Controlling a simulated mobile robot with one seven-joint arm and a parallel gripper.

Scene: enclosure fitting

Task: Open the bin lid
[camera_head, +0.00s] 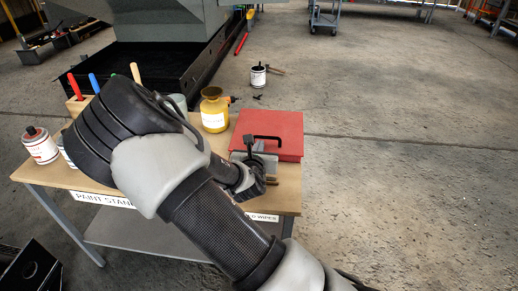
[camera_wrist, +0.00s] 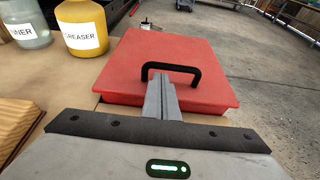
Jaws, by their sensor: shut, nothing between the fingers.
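The bin is a red box with a flat red lid (camera_head: 284,128) on the right end of the wooden table. The lid also fills the middle of the wrist view (camera_wrist: 200,60), with a black bar handle (camera_wrist: 171,69) on its top. The lid looks closed. My gripper (camera_wrist: 162,82) is shut and empty, its fingertips close in front of the handle's near side. I cannot tell whether they touch it. In the head view my gripper (camera_head: 253,150) is partly hidden by my arm, beside the black handle (camera_head: 270,138).
The table (camera_head: 290,190) also holds a yellow degreaser bottle (camera_head: 214,110), a greenish thinner container (camera_wrist: 24,24), a white can (camera_head: 40,146) and a holder with coloured handles (camera_head: 78,104). A paint can (camera_head: 258,76) stands on the floor behind. Floor to the right is clear.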

